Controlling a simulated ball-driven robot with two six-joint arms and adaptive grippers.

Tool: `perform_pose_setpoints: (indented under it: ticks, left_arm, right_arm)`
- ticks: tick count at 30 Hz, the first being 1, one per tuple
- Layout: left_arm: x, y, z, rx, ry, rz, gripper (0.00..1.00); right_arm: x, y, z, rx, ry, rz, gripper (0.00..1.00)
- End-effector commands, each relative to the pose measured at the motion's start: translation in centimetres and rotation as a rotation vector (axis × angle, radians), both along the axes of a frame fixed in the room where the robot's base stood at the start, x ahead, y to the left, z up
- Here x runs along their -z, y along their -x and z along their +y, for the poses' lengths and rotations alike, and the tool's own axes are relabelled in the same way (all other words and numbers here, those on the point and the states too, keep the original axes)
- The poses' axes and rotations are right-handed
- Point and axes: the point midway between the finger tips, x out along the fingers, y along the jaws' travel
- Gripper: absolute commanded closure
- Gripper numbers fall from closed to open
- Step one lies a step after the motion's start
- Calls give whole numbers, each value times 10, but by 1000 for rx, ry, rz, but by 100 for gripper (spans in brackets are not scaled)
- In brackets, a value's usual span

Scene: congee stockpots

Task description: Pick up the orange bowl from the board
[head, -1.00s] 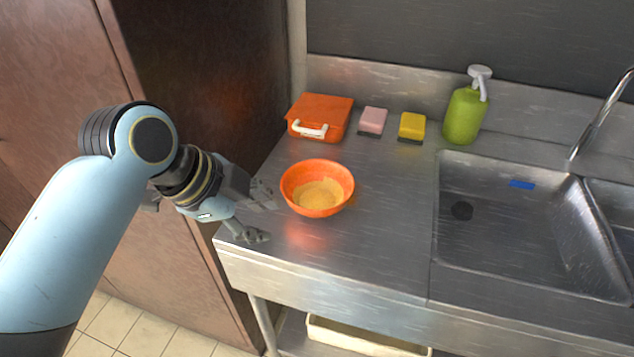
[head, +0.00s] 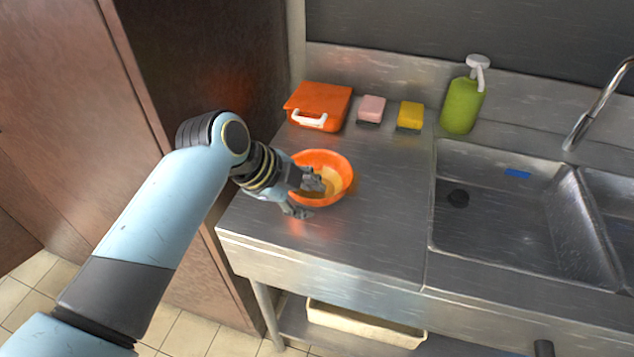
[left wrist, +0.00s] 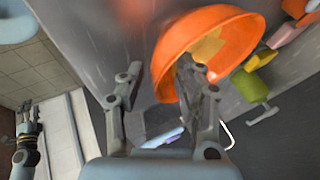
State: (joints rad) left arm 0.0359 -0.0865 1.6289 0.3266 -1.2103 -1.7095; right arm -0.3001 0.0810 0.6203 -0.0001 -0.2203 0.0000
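My left gripper (head: 306,197) is at the bowl's near left side. One finger is over the bowl's inside and the other is outside its rim. In the left wrist view, the bowl (left wrist: 237,35) shows at the top, and the fingers of the left gripper (left wrist: 168,88) are spread with the rim partly between them. I cannot see clear contact. My right gripper (left wrist: 28,112) shows small at the left wrist view's left edge, with its fingertips apart.
An orange case (head: 322,100) with a white handle, a pink sponge (head: 371,108), a yellow sponge (head: 410,114) and a green pump bottle (head: 462,105) stand along the back. The sink (head: 500,220) is at right. The counter (head: 380,220) between bowl and sink is clear.

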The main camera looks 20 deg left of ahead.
Motion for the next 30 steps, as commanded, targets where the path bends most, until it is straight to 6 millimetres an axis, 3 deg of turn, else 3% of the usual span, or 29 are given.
perform_pose_setpoints:
  ticks: [8, 16, 30]
  left_arm:
    - [4, -2, -2, 0, -1, 0, 66]
    - [4, -2, -2, 0, 0, 0, 100]
    - [4, -2, -2, 0, 0, -1, 100]
  right_arm:
    - [0, 0, 0, 0, 0, 0, 60]
    - [0, 0, 0, 0, 0, 0, 60]
    - [0, 0, 2, 1, -2, 0, 60]
